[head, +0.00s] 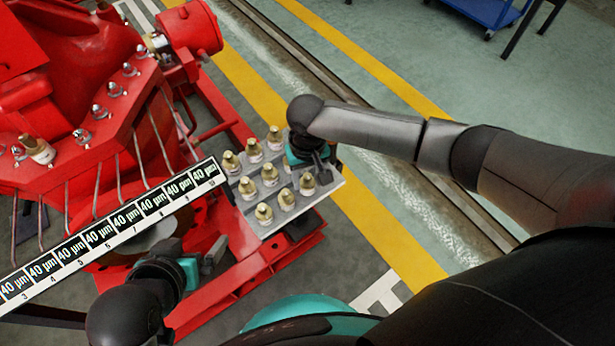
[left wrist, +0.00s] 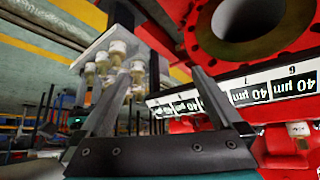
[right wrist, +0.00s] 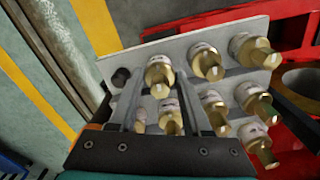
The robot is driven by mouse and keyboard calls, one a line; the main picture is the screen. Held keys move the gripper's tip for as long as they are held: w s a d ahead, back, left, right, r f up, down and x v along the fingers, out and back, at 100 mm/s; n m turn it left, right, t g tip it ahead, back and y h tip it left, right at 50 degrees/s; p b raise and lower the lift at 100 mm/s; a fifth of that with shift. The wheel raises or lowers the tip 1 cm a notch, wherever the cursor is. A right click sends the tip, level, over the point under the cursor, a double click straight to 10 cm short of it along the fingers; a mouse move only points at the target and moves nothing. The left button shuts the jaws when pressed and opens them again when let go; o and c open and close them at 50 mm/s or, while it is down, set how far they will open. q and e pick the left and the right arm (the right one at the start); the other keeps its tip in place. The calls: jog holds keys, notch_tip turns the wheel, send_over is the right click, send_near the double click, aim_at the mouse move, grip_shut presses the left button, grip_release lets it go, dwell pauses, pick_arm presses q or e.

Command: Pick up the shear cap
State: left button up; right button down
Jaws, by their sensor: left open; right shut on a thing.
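Several shear caps, pale cylinders with brass tops, stand in rows on a grey plate (head: 324,193). My right gripper (head: 308,152) is at the plate's far right corner in the head view and covers one cap place. In the right wrist view its fingers (right wrist: 156,82) are on either side of a shear cap (right wrist: 159,70) and shut on it. The cap appears still among the others; I cannot tell whether it is lifted. My left gripper (head: 208,262) is open and empty, below the plate's left side. In the left wrist view its fingers (left wrist: 158,82) point towards the red machine.
A red pumpset (head: 100,60) fills the left side, with a brass-topped cap (head: 38,148) on it. A long strip marked 40 µm (head: 115,224) crosses in front, close to the left gripper. A blue cart (head: 490,12) stands far back.

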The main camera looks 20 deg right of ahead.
jog(key=shift+r+p, duration=0.5)
jog(key=shift+r, duration=0.4)
notch_tip(320, 180, up, 8)
jog(key=p, duration=0.5)
jog(key=shift+r, duration=0.2)
notch_tip(320, 180, up, 8)
jog(key=f+p, duration=0.1)
jog(key=p, duration=0.3)
send_over(307, 176)
pick_arm(q)
jog(key=s+a+f+g+y, duration=0.1)
jog(key=s+f, duration=0.3)
jog(key=f, duration=0.4)
jog(key=s+a+f+g, duration=0.4)
jog(key=f, duration=0.5)
jog(key=shift+s+a+f+y, duration=0.15)
jog(key=shift+s+a+y, duration=0.1)
jog(key=shift+y, duration=0.15)
pick_arm(e)
jog(key=shift+r, duration=1.05)
jog(key=shift+d, duration=0.1)
